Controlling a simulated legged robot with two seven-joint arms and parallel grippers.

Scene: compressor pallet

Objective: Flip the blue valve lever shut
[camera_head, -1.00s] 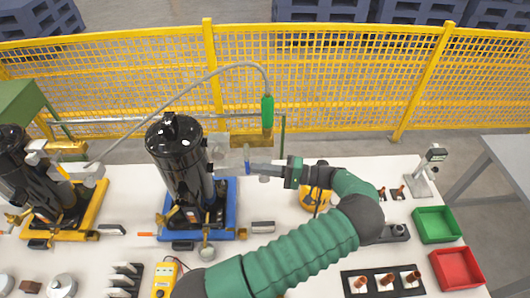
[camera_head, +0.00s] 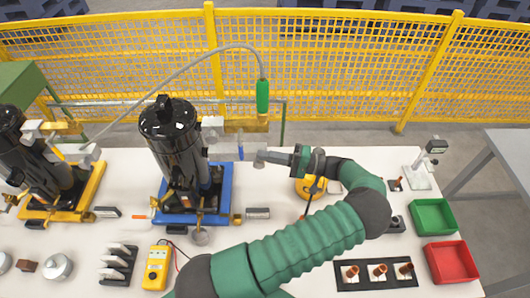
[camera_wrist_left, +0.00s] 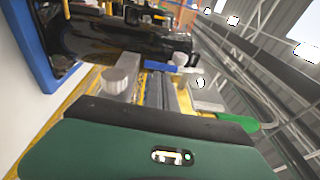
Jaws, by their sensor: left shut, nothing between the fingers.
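The blue valve lever (camera_head: 240,153) sits on the brass and grey valve fitting right of the black compressor (camera_head: 172,145). It looks short and narrow in the head view; in the wrist view the blue lever (camera_wrist_left: 160,67) lies crosswise just beyond my fingertips. My left gripper (camera_head: 268,157) reaches in from the right, level with the lever. Its fingers are together and empty, with a small gap to the lever in the head view. The wrist view shows the left fingers (camera_wrist_left: 162,90) beside a round grey knob (camera_wrist_left: 118,82); contact cannot be told. My right gripper is out of view.
A green-handled hose (camera_head: 262,95) hangs above the valve. The compressor stands on a blue pallet (camera_head: 228,190). A second black compressor stands on a yellow pallet (camera_head: 80,208) at left. A yellow meter (camera_head: 157,268), green bin (camera_head: 433,216) and red bin (camera_head: 452,262) are on the table.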

